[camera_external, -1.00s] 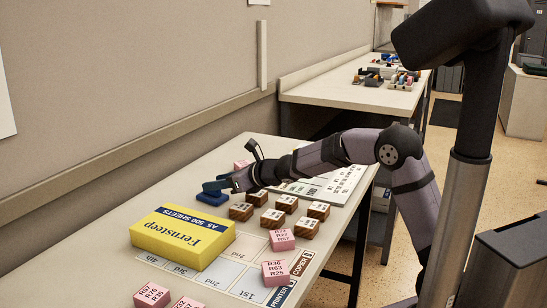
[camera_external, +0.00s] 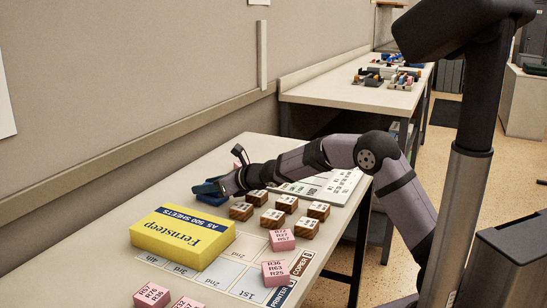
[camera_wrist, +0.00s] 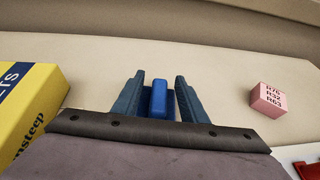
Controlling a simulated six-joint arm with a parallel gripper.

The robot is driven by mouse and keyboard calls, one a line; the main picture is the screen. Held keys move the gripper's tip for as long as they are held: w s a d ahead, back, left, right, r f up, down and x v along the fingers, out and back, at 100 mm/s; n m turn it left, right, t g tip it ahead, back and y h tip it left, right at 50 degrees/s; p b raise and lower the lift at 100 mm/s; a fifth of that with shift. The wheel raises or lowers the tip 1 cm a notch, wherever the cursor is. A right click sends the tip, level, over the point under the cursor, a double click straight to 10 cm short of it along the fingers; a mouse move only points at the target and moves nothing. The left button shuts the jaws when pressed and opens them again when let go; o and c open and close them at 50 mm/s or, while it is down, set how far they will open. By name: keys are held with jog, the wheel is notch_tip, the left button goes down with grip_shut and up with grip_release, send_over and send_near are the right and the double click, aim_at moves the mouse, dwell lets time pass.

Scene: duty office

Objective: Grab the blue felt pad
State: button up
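The blue felt pad (camera_wrist: 158,99) is a small block on the table. In the wrist view it lies between the two dark blue fingers of my gripper (camera_wrist: 159,98), close to the left finger with a small gap on the right. My gripper is open around it. In the external view, the pad (camera_external: 211,200) is partly hidden by my gripper (camera_external: 210,188), which is low at the table's far side.
A yellow paper pack (camera_external: 183,236) lies to the pad's left and front. Several brown blocks (camera_external: 273,219) stand at its right. A pink block (camera_wrist: 269,98) is right of my gripper in the wrist view. The wall is behind.

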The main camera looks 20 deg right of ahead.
jog(key=shift+p+x, duration=0.3)
jog(key=shift+x, duration=0.95)
jog(key=shift+c, duration=0.6)
grip_shut()
jog(key=shift+r, duration=0.1)
jog(key=shift+r, duration=0.1)
notch_tip(320, 180, up, 10)
jog(key=p, duration=0.7)
